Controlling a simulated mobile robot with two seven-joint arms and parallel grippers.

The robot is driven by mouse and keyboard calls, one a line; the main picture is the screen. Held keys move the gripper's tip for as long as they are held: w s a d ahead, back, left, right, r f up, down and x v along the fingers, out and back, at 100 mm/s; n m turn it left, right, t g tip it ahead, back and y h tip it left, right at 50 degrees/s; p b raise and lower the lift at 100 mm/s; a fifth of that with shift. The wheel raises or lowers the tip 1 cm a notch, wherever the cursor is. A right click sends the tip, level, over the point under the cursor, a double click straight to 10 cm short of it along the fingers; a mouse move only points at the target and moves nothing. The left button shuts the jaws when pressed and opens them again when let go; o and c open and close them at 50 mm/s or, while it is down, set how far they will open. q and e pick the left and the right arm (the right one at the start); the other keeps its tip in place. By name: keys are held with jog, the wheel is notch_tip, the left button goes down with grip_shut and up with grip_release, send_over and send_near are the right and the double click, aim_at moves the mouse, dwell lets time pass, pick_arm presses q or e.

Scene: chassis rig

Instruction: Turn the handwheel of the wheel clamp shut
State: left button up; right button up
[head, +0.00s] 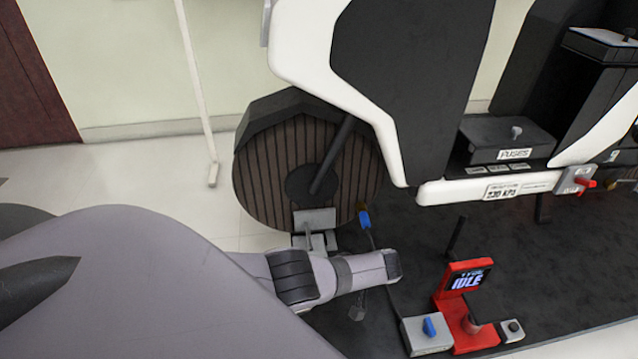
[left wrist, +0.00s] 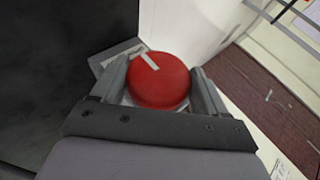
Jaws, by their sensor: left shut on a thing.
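The red round handwheel (left wrist: 158,84) with a pale stripe across its face sits between the fingers of my left gripper (left wrist: 160,72) in the left wrist view. The fingers are shut on its two sides. A grey plate (left wrist: 112,55) shows behind it. In the head view my left arm reaches in from the left, low in front of the wheel (head: 270,165). I cannot make out the fingers or the handwheel there. Grey blocks (head: 315,220), perhaps part of the wheel clamp, stand against the wheel's lower front. My right gripper is not in view.
A red stand with an IDLE display (head: 468,280) and a grey box with a blue knob (head: 428,335) stand on the dark mat (head: 570,290). A white-and-black vehicle body (head: 400,80) overhangs the mat. A pale post (head: 197,90) stands left of the wheel.

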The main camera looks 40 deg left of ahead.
pick_arm(q)
jog(key=shift+s, duration=0.1)
dwell(0.3)
jog(key=o, duration=1.1)
jog(key=shift+c, duration=0.2)
jog(key=p+v, duration=0.1)
jog(key=v, duration=0.6)
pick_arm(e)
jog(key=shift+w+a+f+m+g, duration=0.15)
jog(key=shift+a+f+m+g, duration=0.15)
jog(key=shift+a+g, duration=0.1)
